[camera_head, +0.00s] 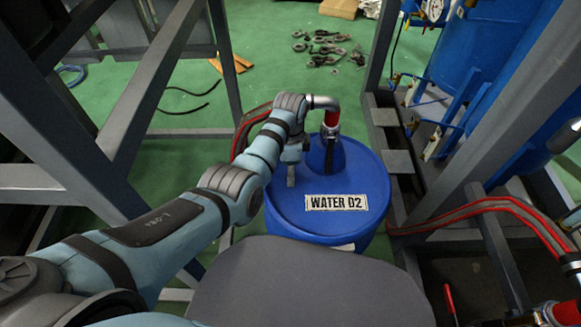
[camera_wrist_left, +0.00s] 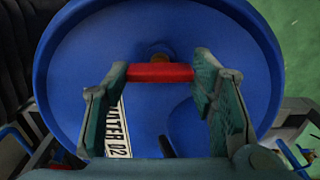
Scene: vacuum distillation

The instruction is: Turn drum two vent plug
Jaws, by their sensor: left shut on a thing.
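The blue drum (camera_head: 285,212) with the label WATER 02 (camera_head: 336,203) stands upright in front of me; its round top (camera_wrist_left: 75,55) fills much of the left wrist view. My left gripper (camera_head: 291,175) reaches down over the left part of the drum top. In the left wrist view, its two fingers (camera_wrist_left: 162,71) are closed on the ends of a red bar (camera_wrist_left: 160,73), which looks like the vent plug's handle. A brownish fitting (camera_wrist_left: 156,50) shows just beyond the bar. The plug is hidden by my gripper in the head view. My right gripper is out of view.
Grey frame posts (camera_head: 225,60) stand at left and right. Blue tanks (camera_head: 470,60) stand at the right. Tools (camera_head: 325,46) lie on the green floor behind.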

